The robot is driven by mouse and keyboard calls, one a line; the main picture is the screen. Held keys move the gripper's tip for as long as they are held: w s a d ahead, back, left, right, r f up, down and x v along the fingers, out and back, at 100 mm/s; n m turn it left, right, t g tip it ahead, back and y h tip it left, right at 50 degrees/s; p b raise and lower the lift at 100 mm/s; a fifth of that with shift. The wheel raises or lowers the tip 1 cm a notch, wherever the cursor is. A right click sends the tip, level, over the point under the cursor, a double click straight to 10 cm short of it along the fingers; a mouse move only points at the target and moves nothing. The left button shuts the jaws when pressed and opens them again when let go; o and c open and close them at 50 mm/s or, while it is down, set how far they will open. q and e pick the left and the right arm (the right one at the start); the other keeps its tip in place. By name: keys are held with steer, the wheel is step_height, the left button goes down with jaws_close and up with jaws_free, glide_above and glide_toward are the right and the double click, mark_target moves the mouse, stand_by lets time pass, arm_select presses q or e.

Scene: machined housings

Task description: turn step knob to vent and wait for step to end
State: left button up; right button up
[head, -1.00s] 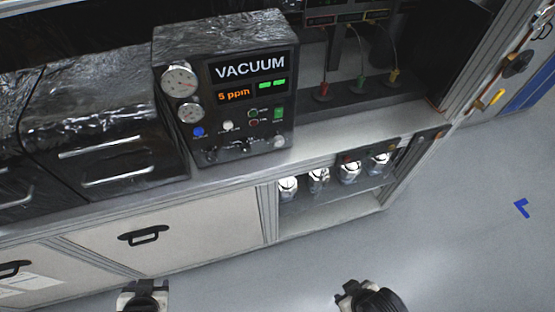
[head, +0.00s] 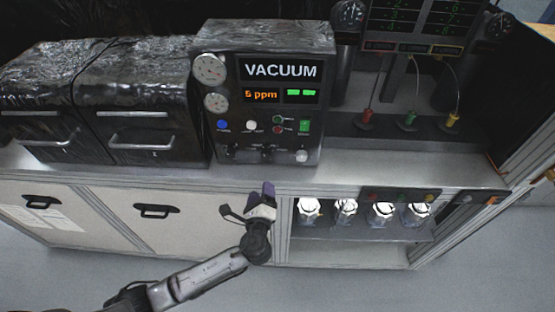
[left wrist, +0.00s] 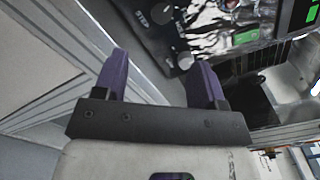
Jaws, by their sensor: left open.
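The black vacuum panel (head: 265,75) stands on the bench and reads "VACUUM" and "5 ppm". Along its lower front are a left dark knob (head: 231,152), a middle dark knob (head: 267,152) and a silver knob (head: 302,156); their labels are too small to read. In the left wrist view, a "STEP" label (left wrist: 140,18) shows on the panel, with a grey knob (left wrist: 160,14) beside it. My left gripper (head: 264,190) is below the panel, in front of the bench edge. Its purple fingers (left wrist: 160,78) are apart and empty. My right gripper is out of view.
Two foil-covered boxes with handles (head: 140,115) stand left of the panel. Clear-topped bottles (head: 346,210) sit on a shelf below right. Red, green and yellow connectors (head: 410,120) stand right of the panel. The bench front edge (head: 180,180) lies just behind my gripper.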

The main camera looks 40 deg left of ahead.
mark_target(266, 158)
arm_select(q)
steer(key=shift+m, duration=0.7)
steer(key=x, duration=1.3)
steer(key=shift+w, duration=0.5)
steer(key=c, duration=0.9)
